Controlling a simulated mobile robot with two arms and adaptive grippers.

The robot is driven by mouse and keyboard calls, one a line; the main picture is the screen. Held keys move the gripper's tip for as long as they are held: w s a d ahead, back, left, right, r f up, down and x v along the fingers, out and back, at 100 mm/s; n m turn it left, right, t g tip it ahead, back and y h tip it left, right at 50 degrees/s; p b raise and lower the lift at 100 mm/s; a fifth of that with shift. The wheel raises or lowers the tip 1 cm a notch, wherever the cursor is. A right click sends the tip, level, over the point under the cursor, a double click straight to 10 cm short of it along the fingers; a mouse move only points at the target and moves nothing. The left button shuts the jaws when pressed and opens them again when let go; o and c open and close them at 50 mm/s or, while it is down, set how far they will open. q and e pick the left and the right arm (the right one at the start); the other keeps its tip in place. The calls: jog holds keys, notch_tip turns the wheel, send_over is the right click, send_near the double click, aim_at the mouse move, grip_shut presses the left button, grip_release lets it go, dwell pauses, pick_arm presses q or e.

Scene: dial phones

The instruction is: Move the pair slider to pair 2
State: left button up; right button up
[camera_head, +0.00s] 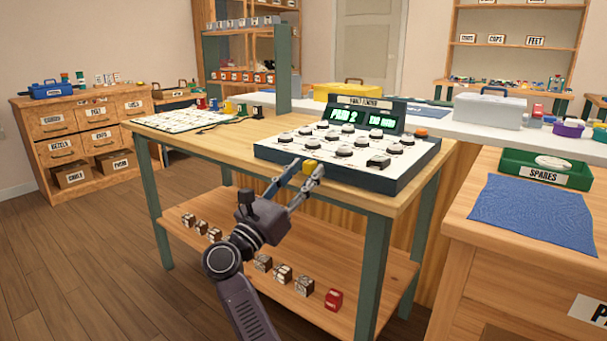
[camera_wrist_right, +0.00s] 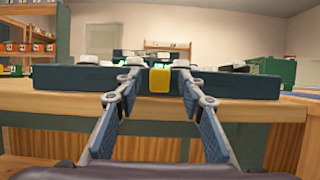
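The test console (camera_head: 347,150) stands on the wooden workbench, with a sign on top and a green display (camera_head: 344,115) that appears to read "PAIR 2". The yellow slider (camera_head: 310,166) is at the console's front edge; it also shows in the right wrist view (camera_wrist_right: 159,80). My right gripper (camera_head: 306,173) reaches up to it from the front. Its fingers (camera_wrist_right: 158,72) are open, one on each side of the slider, with a visible gap on both sides in the wrist view. My left gripper is not in view.
The console top holds several round white knobs, a dark switch (camera_head: 378,161) and an orange button (camera_head: 421,132). A white card (camera_head: 180,121) lies on the bench's left. A green spares tray (camera_head: 545,168) and blue cloth (camera_head: 530,210) are at right.

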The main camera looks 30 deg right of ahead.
notch_tip(320, 180, up, 10)
dwell(0.5)
dwell(0.3)
